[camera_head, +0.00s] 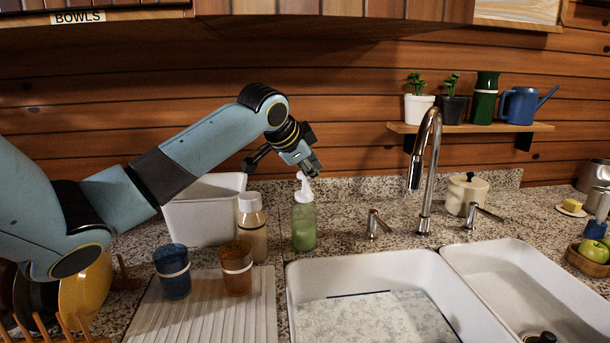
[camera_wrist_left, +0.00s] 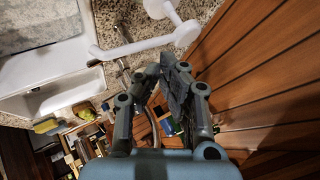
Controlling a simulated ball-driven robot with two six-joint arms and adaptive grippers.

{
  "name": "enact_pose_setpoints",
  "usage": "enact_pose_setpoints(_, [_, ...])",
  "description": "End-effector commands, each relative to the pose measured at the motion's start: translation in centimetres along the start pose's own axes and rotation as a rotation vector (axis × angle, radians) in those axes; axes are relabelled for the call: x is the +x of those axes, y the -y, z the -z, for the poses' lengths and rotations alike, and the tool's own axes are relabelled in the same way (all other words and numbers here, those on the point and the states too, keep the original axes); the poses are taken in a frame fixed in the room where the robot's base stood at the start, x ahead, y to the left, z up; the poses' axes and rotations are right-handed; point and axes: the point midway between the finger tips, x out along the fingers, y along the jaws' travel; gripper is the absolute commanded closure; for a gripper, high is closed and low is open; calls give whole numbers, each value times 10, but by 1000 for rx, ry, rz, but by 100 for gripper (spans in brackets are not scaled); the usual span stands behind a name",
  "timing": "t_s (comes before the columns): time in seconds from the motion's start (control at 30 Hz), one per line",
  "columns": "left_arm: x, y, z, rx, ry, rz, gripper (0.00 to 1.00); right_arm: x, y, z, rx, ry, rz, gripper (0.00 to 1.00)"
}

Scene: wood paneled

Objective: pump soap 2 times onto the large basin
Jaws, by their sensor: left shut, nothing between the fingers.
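The soap dispenser (camera_head: 304,228) is a clear bottle with green soap and a white pump top. It stands upright on the counter behind the large basin (camera_head: 302,278). My left gripper (camera_head: 314,171) is shut and empty, with its fingertips just above and beside the pump head; I cannot tell whether they touch it. In the left wrist view the white pump top (camera_wrist_left: 138,47) lies just beyond the closed fingertips (camera_wrist_left: 165,66), with its nozzle pointing left towards the white basin (camera_wrist_left: 45,70). My right gripper is not in view.
A tan bottle with a white cap (camera_head: 252,228) and a white bin (camera_head: 200,213) stand left of the dispenser. Blue (camera_head: 173,272) and orange (camera_head: 237,268) cups stand on the drainboard. A tap (camera_head: 428,180) rises to the right, with a handle (camera_head: 375,224) near the dispenser.

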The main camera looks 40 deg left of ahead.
Motion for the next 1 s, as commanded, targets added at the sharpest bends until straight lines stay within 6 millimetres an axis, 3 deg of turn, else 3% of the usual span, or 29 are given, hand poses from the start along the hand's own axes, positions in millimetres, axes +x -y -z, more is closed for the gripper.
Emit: enact_pose_setpoints(1.0, [18, -14, -14, 0, 1, -1, 100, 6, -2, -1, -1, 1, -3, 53])
